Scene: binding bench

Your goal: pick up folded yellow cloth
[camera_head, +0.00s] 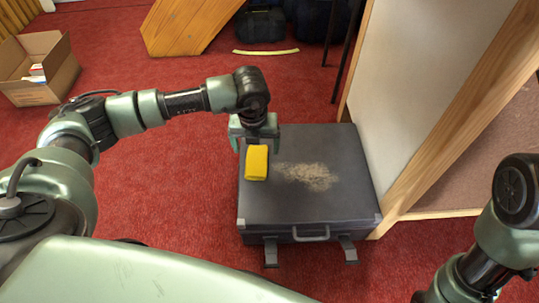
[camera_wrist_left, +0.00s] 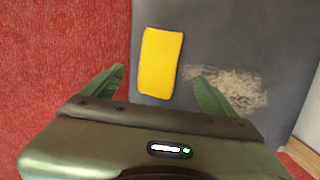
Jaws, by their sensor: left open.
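The folded yellow cloth (camera_head: 257,163) lies on top of a dark grey case (camera_head: 300,209), near its left edge. In the left wrist view the yellow cloth (camera_wrist_left: 160,62) lies ahead of and between the two green fingers. My left gripper (camera_head: 255,140) is over the case's back left part, just behind the cloth in the head view. In the left wrist view my left gripper (camera_wrist_left: 160,85) is open with nothing between its fingers. I cannot tell how high it is above the case. Part of my right arm shows at the lower right, but its gripper is out of view.
A pale dusty patch (camera_head: 308,176) is on the case, right of the cloth. A wood-framed panel (camera_head: 440,120) stands close on the case's right. An open cardboard box (camera_head: 38,70) is at the far left. Red carpet (camera_head: 170,200) left of the case is clear.

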